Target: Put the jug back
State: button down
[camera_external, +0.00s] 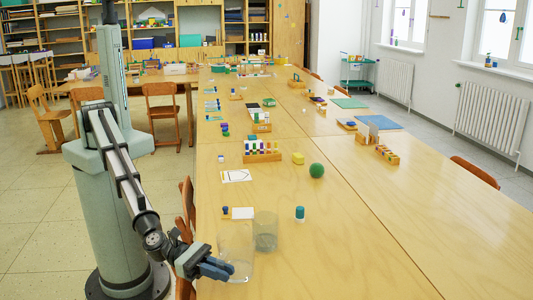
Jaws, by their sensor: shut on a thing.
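A clear glass jug (238,248) is at the near left edge of the long wooden table (320,258). It looks upright and empty. My gripper (222,268) is at the jug's lower left side and is shut on it. The fingers overlap the jug in this view, so the exact contact is hidden. I cannot tell whether the jug's bottom touches the table. A second clear glass vessel (266,232) stands upright on the table just behind and to the right of the jug, very close to it.
Chairs stand by the table's left edge. The table's near right is clear.

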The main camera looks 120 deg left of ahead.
jog(key=shift+r, duration=0.1)
notch_tip(320, 180, up, 13)
jog(key=shift+r, duration=0.15)
jog(key=s+a+n+g+y, duration=0.25)
jog(key=s+a, duration=0.25)
jog(key=a, duration=1.2)
jog(key=s+a+n+g+y, duration=0.15)
jog(key=s+a+y, duration=0.25)
jog(key=a, duration=1.3)
jog(key=s+a+n+g+y, duration=0.1)
jog(key=s+a+n+y, duration=0.3)
jog(key=a, duration=1.3)
jog(key=shift+m+h, duration=0.45)
jog(key=shift+m, duration=0.15)
jog(key=shift+s+a+f, duration=0.1)
jog(key=shift+s+f, duration=0.1)
jog(key=shift+f, duration=2.25)
jog(key=shift+s+a+f, duration=0.1)
jog(key=shift+s+f, duration=0.05)
jog(key=shift+f, duration=2.3)
jog(key=shift+s+f, duration=0.2)
jog(key=shift+f, duration=2.25)
jog(key=shift+f, duration=0.15)
jog(key=c, duration=1.1)
grip_release()
